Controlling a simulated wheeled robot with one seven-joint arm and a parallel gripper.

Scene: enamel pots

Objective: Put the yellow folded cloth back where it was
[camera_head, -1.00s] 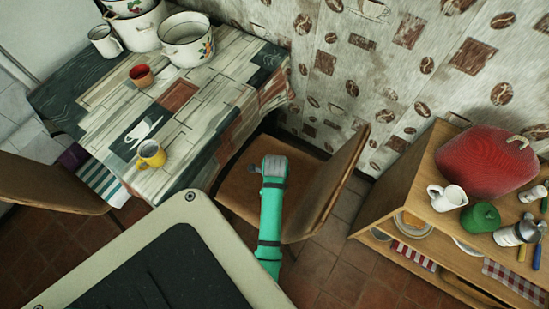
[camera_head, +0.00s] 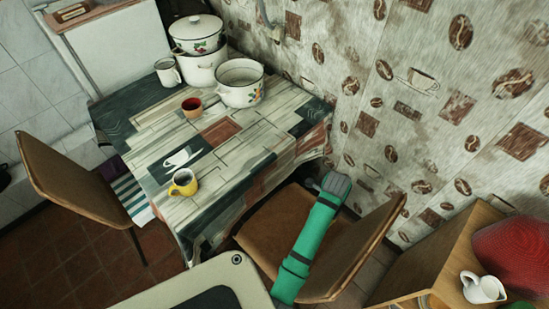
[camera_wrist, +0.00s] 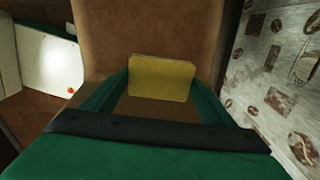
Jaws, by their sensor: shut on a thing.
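The yellow folded cloth (camera_wrist: 161,77) is upright between the fingers of my gripper (camera_wrist: 160,85) in the wrist view. The fingers are shut on it, one at each side. Behind it is the brown surface of a chair. In the head view my gripper (camera_head: 338,184) is above the wooden chair (camera_head: 265,235) at the table's right side, near the wallpapered wall. The cloth cannot be made out in that view.
The table (camera_head: 250,150) holds a yellow mug (camera_head: 184,182), a red cup (camera_head: 192,107), a white mug (camera_head: 168,71) and enamel pots (camera_head: 240,84). Its front right part is clear. A second chair (camera_head: 70,185) stands left. A wooden cabinet (camera_head: 440,255) with a white jug (camera_head: 482,287) stands right.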

